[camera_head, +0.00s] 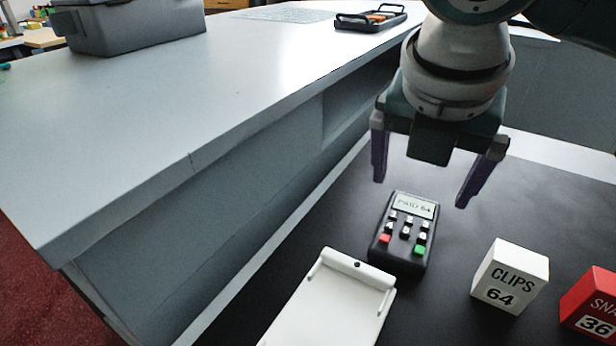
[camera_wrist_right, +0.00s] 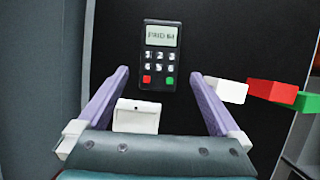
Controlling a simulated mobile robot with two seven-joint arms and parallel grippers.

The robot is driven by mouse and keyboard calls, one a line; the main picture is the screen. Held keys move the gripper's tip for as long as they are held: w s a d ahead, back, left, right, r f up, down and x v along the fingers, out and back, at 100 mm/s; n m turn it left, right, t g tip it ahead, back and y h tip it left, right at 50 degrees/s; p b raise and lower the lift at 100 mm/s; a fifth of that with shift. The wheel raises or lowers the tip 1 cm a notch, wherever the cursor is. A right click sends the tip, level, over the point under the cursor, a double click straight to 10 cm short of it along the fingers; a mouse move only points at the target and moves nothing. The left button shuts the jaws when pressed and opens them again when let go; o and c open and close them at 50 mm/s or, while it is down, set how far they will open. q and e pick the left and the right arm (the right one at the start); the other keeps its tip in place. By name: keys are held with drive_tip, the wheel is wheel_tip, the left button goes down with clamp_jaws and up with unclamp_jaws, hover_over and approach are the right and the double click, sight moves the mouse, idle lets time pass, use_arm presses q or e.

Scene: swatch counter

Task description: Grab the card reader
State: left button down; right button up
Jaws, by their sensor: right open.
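The card reader (camera_head: 404,232) is a small black device with a grey screen that reads "PAID 64", pale keys, a red key and a green key. It lies on the dark counter surface. It also shows in the right wrist view (camera_wrist_right: 159,55), ahead of the fingers and between their lines. My right gripper (camera_head: 424,192) is open and empty, with purple fingers pointing down above the reader, apart from it. In the right wrist view the fingertips (camera_wrist_right: 157,74) are spread wide to either side of the reader's lower end. My left gripper is not in view.
A white box marked "CLIPS 64" (camera_head: 510,277) and a red box (camera_head: 592,305) stand to the right. A grey bin (camera_head: 130,27) and a black tray (camera_head: 371,19) sit on the higher pale counter (camera_head: 150,120).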

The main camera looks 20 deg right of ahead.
sight(410, 218)
drive_tip(key=shift+w+d+f, duration=0.2)
drive_tip(key=shift+w+f, duration=0.05)
drive_tip(key=shift+f, duration=0.35)
drive_tip(key=b+x, duration=0.1)
drive_tip(key=x, duration=0.2)
drive_tip(key=shift+d+f, duration=0.15)
drive_tip(key=shift+d, duration=0.05)
drive_tip(key=b+x, duration=0.2)
drive_tip(key=x, duration=0.3)
drive_tip(key=shift+w+d+f+b, duration=0.15)
drive_tip(key=shift+w+f+b, duration=0.1)
drive_tip(key=shift+b, duration=0.1)
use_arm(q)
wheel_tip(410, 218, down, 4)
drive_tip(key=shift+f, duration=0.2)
use_arm(e)
drive_tip(key=shift+c, duration=0.4)
drive_tip(key=shift+r, duration=0.1)
drive_tip(key=c, duration=1.3)
drive_tip(key=shift+r, duration=0.1)
